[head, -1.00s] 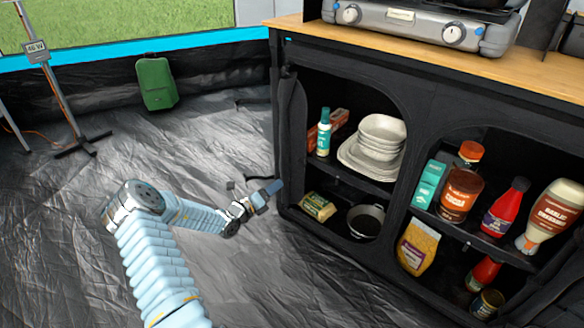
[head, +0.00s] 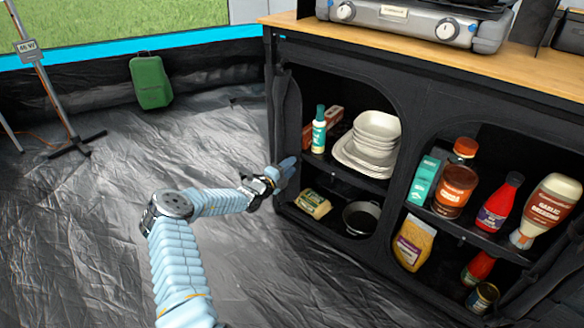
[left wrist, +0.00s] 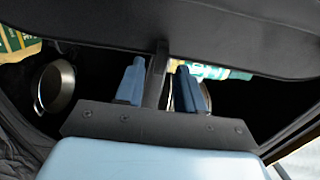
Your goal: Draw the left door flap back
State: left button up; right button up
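The left door flap (head: 287,108) is a dark cloth strip hanging bunched along the left edge of the cabinet's left opening. The opening beside it is uncovered. My left gripper (head: 284,173) is at the lower part of that edge, close to the flap; in the head view I cannot tell whether it touches. In the left wrist view its two blue fingers (left wrist: 160,88) are apart, with a narrow dark strip (left wrist: 156,72) between them. The strip does not visibly touch both fingers. I cannot tell whether the strip is the flap. My right gripper is not in view.
The black cabinet (head: 398,205) holds stacked dishes (head: 376,135), a pan (head: 361,217), a packet (head: 313,204) and several bottles and jars on the right. A stove (head: 415,22) stands on the wooden top.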

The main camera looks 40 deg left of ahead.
pick_arm(q)
jog(key=shift+w, duration=0.9)
grip_shut()
